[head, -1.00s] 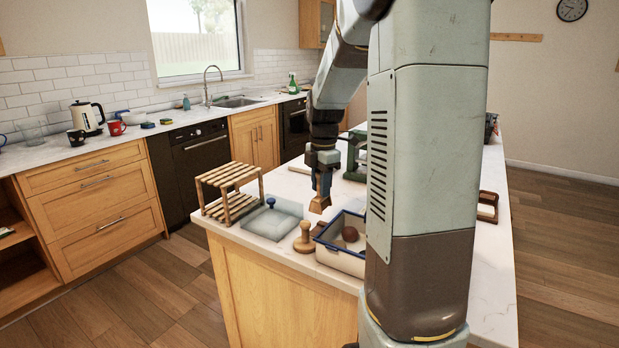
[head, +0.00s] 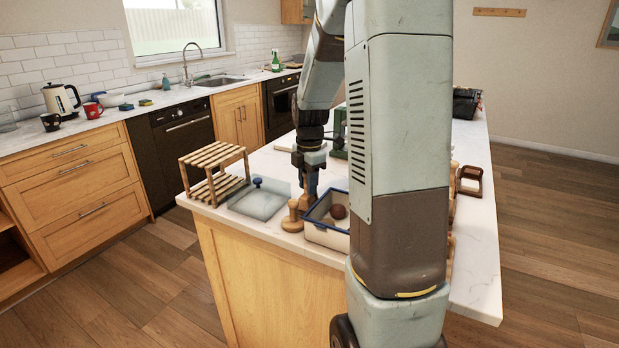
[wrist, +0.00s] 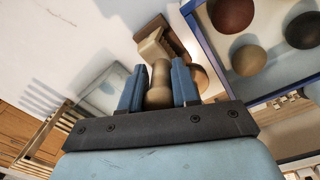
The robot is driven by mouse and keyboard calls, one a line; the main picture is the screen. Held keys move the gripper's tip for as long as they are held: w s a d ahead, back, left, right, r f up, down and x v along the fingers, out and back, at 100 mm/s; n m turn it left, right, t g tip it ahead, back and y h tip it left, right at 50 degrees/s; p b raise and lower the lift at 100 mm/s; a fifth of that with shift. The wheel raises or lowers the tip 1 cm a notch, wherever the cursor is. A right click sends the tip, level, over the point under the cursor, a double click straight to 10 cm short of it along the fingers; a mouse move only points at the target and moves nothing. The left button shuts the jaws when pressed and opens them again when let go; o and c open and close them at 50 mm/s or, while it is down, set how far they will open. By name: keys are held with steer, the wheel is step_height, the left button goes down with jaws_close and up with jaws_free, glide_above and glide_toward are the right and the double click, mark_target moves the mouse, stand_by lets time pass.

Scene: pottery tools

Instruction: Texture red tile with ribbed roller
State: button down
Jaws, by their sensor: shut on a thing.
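My gripper (wrist: 160,88) is shut on the light wooden handle (wrist: 160,68) of a hand tool, which I hold between the blue fingers. A pale wooden block (wrist: 155,46) shows just beyond the handle; I cannot tell for sure whether it is the tool's foot. In the head view my gripper (head: 312,186) is low over the near end of the counter, between a wooden stamp and the tray. I cannot make out a red tile or a ribbed roller in either view.
A blue-rimmed tray (head: 327,238) with several clay balls stands close on the right.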

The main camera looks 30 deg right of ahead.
steer(key=shift+f, duration=0.1)
stand_by(0.4)
steer(key=c, duration=0.8)
jaws_free()
steer(key=shift+o, duration=0.2)
